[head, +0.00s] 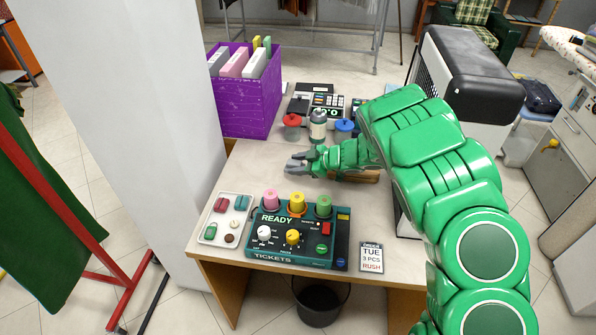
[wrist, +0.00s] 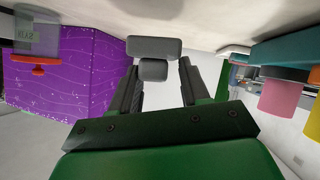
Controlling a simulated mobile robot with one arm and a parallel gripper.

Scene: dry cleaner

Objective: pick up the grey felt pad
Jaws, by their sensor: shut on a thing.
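My gripper (head: 298,164) is over the counter, behind the ticket console, with its grey fingers pointing left. In the wrist view my gripper (wrist: 157,72) has a dark finger on each side and is shut on the grey felt pad (wrist: 155,47). The pad shows as a wide grey block with a smaller grey block in front of it, near the fingertips. In the head view I cannot tell the pad from the grey fingers.
The ticket console (head: 290,254) with pink, yellow and green pegs stands in front. A white tray (head: 209,235) of small pieces lies left of it. A RUSH card (head: 371,257) lies right.

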